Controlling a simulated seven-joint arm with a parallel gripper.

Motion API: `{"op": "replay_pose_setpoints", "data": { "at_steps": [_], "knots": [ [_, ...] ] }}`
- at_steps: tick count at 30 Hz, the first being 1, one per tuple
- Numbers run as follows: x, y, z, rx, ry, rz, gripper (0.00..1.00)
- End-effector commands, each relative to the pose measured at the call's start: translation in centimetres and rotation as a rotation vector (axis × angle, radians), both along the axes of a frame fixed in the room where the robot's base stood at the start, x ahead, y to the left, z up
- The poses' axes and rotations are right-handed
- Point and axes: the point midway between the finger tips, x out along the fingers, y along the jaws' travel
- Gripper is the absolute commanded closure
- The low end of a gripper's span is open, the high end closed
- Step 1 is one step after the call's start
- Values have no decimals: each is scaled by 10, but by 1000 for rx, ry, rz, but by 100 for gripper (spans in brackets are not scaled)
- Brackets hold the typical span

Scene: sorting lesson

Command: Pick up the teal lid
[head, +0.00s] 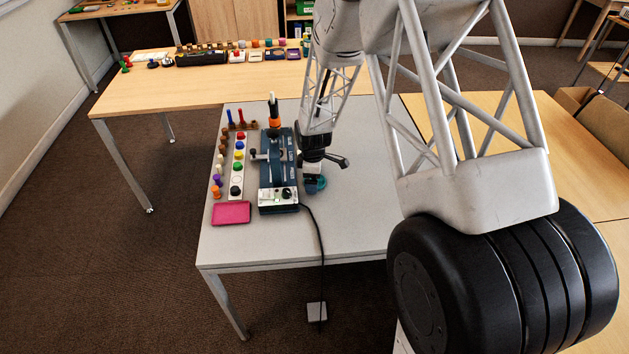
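A teal round piece (316,186), which looks like the teal lid, lies on the grey table just right of the blue machine. My gripper (313,177) points down directly over it, and its lower end overlaps the piece in the head view. The fingertips are small and partly hidden. I cannot tell whether they are open around the piece, shut on it, or only above it.
The blue machine (279,150) with a white control box (279,196) stands close on the left. A strip of coloured pieces (237,178) and a pink tray (231,213) lie further left. A black cable (320,235) runs off the front edge. The table's right front is clear.

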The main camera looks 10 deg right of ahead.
Motion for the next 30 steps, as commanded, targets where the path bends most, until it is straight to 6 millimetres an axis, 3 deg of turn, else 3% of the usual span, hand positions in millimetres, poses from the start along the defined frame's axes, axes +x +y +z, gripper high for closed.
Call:
{"op": "replay_pose_setpoints", "data": {
  "at_steps": [18,26,30],
  "knots": [
    [0,0,-3,0,-1,0,0],
    [0,0,-3,0,-1,0,38],
    [0,0,-3,0,-1,0,41]
  ]
}}
